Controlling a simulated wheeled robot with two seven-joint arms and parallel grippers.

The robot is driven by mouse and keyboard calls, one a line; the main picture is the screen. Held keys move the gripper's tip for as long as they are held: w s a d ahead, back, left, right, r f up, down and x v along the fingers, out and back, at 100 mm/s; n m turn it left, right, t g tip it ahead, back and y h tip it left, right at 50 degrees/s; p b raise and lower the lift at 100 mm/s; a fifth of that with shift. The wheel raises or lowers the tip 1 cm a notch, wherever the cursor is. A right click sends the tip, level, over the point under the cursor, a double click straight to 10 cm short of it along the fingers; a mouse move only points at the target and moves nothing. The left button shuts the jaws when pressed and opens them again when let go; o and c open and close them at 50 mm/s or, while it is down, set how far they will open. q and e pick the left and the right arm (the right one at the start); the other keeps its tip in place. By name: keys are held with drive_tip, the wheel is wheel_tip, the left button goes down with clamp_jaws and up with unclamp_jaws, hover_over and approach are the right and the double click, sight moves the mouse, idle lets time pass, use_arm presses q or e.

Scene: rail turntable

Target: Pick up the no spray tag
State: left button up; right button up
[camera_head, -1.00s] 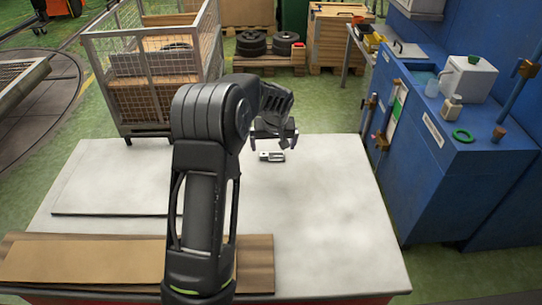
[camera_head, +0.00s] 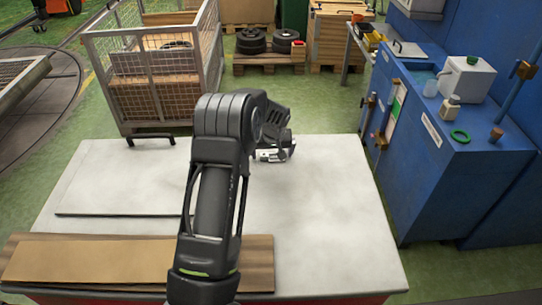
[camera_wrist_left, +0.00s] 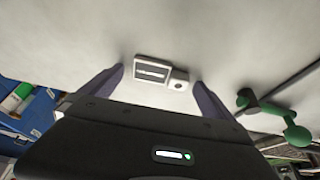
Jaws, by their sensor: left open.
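The no spray tag (camera_head: 265,155) is a small pale piece lying on the white tabletop near its far edge. In the left wrist view the tag (camera_wrist_left: 152,72) shows a dark label panel on one side and a small block with a round dark spot on the other. My left gripper (camera_head: 276,152) is down at the tag, and its arm partly covers that area in the head view. In the left wrist view its open fingers (camera_wrist_left: 158,78) stand to either side of the tag, with visible gaps. My right gripper is not in view.
The white table (camera_head: 320,220) is mostly bare, with brown boards (camera_head: 90,265) at its near left. A wire cage (camera_head: 165,85) stands behind it. A blue cabinet (camera_head: 450,170) with a white canister (camera_head: 468,78) and a green ring (camera_head: 460,136) is to the right.

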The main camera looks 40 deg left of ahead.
sight(272, 158)
use_arm(q)
drive_tip(key=shift+c, duration=0.2)
idle(0.3)
drive_tip(key=c, duration=1.3)
drive_tip(key=shift+r, duration=0.1)
wheel_tip(272, 158, up, 10)
drive_tip(key=shift+f+b, duration=0.1)
drive_tip(key=shift+b, duration=0.95)
